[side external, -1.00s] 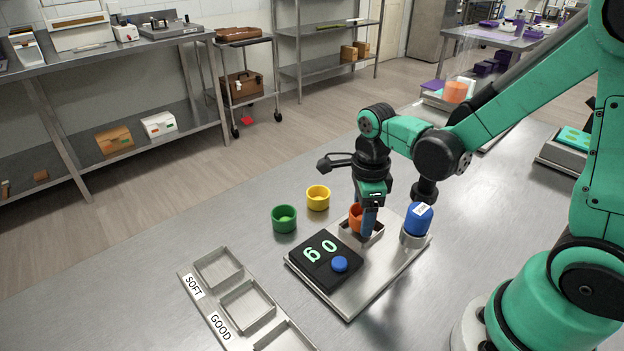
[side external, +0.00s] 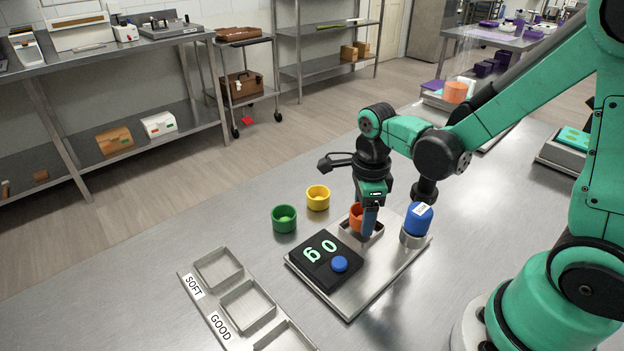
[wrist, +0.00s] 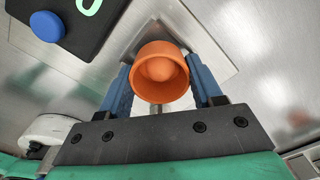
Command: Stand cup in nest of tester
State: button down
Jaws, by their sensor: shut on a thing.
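My gripper (wrist: 160,95) is shut on an orange cup (wrist: 148,52), with one blue finger on each side of it. The cup is upright with a round orange piece inside. In the side view the orange cup (side external: 355,216) is at the square metal nest (side external: 374,236) of the tester (side external: 348,304), partly hidden by my gripper (side external: 367,222). I cannot tell whether its base touches the nest floor. The tester has a black panel (side external: 318,277) with lit digits and a blue button (side external: 339,264).
A blue labelled weight (side external: 418,218) stands on a round post at the tester's far right. A green cup (side external: 284,219) and a yellow cup (side external: 318,197) stand on the table to the left. A sorting tray (side external: 222,297) marked SOFT and GOOD lies in front, its visible compartments empty.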

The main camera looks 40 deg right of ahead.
jog(key=shift+f, duration=0.3)
jog(key=shift+r, duration=0.45)
jog(key=shift+f, duration=0.25)
jog(key=shift+f, duration=0.3)
